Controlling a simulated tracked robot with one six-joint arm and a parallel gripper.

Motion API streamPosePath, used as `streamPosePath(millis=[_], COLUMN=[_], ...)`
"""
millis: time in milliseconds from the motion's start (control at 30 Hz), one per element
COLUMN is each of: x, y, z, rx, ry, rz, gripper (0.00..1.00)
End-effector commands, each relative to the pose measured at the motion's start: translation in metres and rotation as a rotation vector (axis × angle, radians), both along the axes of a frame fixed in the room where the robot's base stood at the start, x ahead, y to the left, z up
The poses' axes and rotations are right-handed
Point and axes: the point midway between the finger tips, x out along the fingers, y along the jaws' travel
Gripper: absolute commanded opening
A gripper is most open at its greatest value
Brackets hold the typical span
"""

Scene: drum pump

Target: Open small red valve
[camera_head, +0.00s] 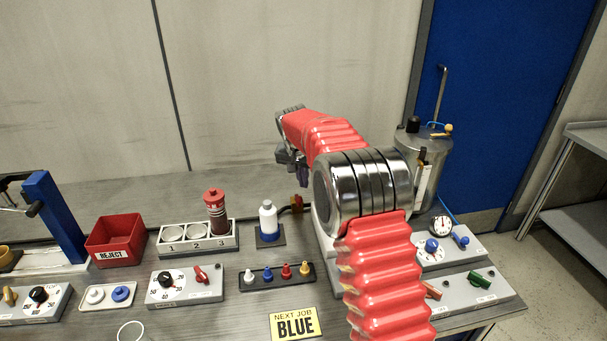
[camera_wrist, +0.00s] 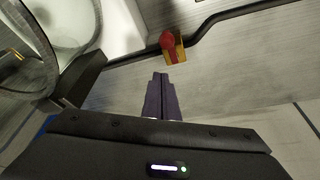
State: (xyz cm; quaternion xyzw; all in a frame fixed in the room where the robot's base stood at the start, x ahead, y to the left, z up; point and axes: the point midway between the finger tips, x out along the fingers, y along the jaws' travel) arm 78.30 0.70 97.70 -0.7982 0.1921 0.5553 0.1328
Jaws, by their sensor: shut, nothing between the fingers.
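The small red valve (camera_wrist: 168,41) shows at the top middle of the wrist view, a red handle on a brass-yellow body, on a dark pipe. In the head view it is partly hidden: a brass and red piece (camera_head: 297,203) sits on the bench just left of my arm. My gripper (camera_wrist: 161,78) is shut and empty. In the wrist view its fingertips point towards the valve, with a gap showing between them. In the head view the gripper (camera_head: 303,183) hangs above the valve; its height over it is hard to tell.
A clear round vessel (camera_wrist: 72,22) is close on the left in the wrist view. A white bottle (camera_head: 268,217) stands left of the valve. A steel tank (camera_head: 432,185) stands behind my arm. Control boxes (camera_head: 185,284) and a tray of coloured nozzles (camera_head: 277,275) occupy the front.

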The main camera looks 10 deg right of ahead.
Motion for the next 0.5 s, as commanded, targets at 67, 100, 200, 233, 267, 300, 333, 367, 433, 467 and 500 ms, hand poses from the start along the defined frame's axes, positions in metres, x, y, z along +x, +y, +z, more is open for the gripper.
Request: streamPosePath(millis=[67, 100, 200, 233, 267, 300, 333, 367, 433, 467, 500], x=[-0.006, -0.008, -0.015, -0.017, -0.019, -0.022, -0.023, -0.024, -0.026, -0.027, -0.027], y=[0.004, 0.005, 0.009, 0.01, 0.011, 0.012, 0.012, 0.013, 0.014, 0.015, 0.015], z=[-0.001, -0.002, -0.005, -0.006, -0.007, -0.008, -0.009, -0.009, -0.01, -0.01, -0.011], rx=[0.0, 0.0, 0.001, 0.0, 0.001, 0.001, 0.001, 0.0, 0.0, 0.0, 0.0], ry=[-0.001, 0.0, -0.001, -0.001, 0.0, 0.0, 0.0, -0.001, -0.002, -0.002, -0.002], rz=[0.002, 0.002, 0.003, 0.001, 0.001, 0.001, 0.001, 0.002, 0.002, 0.002, 0.002], gripper=[0.0, 0.0, 0.0, 0.0, 0.0, 0.0, 0.0, 0.0, 0.0, 0.0, 0.0])
